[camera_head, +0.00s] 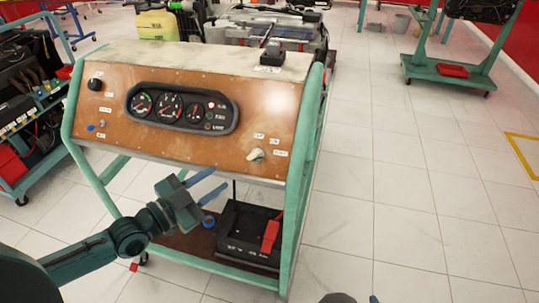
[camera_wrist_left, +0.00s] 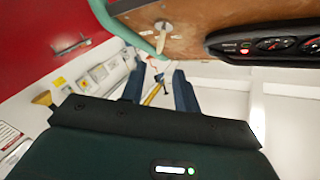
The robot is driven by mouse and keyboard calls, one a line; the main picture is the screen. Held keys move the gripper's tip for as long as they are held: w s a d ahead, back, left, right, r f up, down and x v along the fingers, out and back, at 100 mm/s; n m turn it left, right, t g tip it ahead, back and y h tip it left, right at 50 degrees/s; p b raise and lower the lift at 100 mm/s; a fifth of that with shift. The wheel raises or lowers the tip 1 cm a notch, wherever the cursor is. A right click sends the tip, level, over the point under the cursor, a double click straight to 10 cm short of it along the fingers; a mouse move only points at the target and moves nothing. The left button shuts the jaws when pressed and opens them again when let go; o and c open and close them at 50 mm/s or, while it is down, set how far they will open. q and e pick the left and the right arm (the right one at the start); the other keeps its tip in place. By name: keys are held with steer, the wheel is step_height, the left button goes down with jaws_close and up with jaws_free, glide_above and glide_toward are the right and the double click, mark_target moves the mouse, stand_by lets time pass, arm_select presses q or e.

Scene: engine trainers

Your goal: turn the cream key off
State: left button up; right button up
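The cream key (camera_head: 255,154) sits at the lower right of the brown panel of the engine trainer (camera_head: 180,92), among small white labels. In the left wrist view the cream key (camera_wrist_left: 163,26) shows at the top, beyond the fingertips. My left gripper (camera_head: 219,181) is open and empty, with its two blue fingers apart. It is in front of the panel, lower and further left than the key in the head view, and not touching it. In the left wrist view the open fingers (camera_wrist_left: 160,85) point toward the panel's lower edge. Only dark and blue bits of my right arm show at the bottom edge.
A gauge cluster (camera_head: 182,107) and a black knob (camera_head: 95,84) are on the panel. Green frame posts (camera_head: 305,125) flank it. A black battery box (camera_head: 245,232) with a red clamp (camera_head: 270,236) stands on the lower shelf. Floor to the right is clear.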

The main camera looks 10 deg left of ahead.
mark_target(247, 159)
arm_select(q)
steer(key=x, duration=1.3)
steer(key=shift+s, duration=0.1)
jaws_close()
